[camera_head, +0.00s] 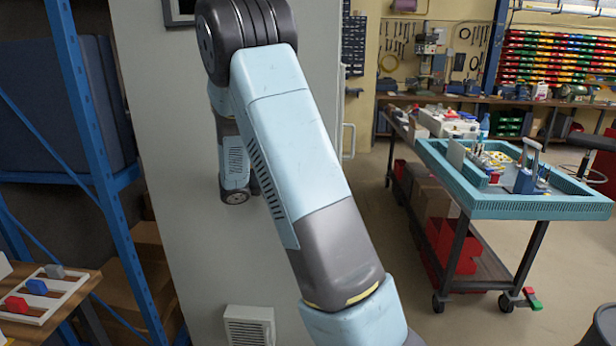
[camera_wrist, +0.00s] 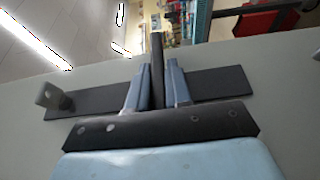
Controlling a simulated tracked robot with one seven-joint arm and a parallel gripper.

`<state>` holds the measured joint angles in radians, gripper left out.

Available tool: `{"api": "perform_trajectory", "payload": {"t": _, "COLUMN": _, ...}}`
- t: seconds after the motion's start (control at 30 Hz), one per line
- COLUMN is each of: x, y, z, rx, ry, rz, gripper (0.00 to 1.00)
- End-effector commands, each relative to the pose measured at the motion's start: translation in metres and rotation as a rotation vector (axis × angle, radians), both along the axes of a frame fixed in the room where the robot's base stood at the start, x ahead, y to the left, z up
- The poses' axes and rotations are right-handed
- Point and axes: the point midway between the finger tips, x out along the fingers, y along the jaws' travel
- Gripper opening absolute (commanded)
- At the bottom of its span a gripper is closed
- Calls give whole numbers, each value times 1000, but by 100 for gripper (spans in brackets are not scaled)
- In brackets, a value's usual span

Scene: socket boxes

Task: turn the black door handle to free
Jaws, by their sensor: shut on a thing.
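The black door handle (camera_wrist: 157,58) shows in the wrist view as a narrow dark bar, foreshortened and pointing up in the picture. My gripper (camera_wrist: 159,72) has one finger on each side of it and is shut on it. A long dark backplate (camera_wrist: 221,84) lies flat on the grey door (camera_wrist: 285,95) behind the fingers. In the head view the door (camera_head: 185,215) stands upright, and my arm covers its middle. The black handle and my gripper are hidden there. My gripper's body covers the lower part of the wrist view.
A small grey knob (camera_wrist: 52,97) sticks out at the backplate's left end. In the head view, blue shelving (camera_head: 95,120) stands close on the left. A teal-topped cart (camera_head: 520,205) stands at the right, with open floor (camera_head: 390,260) between it and the door.

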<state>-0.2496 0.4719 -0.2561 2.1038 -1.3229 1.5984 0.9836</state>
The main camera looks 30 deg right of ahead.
Motion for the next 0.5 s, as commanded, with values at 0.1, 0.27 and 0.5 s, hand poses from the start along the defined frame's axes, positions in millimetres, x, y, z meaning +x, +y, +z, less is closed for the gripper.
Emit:
{"api": "perform_trajectory", "payload": {"t": 0.1, "x": 1, "y": 3, "z": -3, "rx": -5, "ry": 10, "rz": 6, "gripper": 0}}
{"api": "perform_trajectory", "payload": {"t": 0.27, "x": 1, "y": 3, "z": -3, "rx": -8, "ry": 13, "rz": 6, "gripper": 0}}
{"api": "perform_trajectory", "payload": {"t": 0.5, "x": 1, "y": 3, "z": -3, "rx": -7, "ry": 14, "rz": 6, "gripper": 20}}
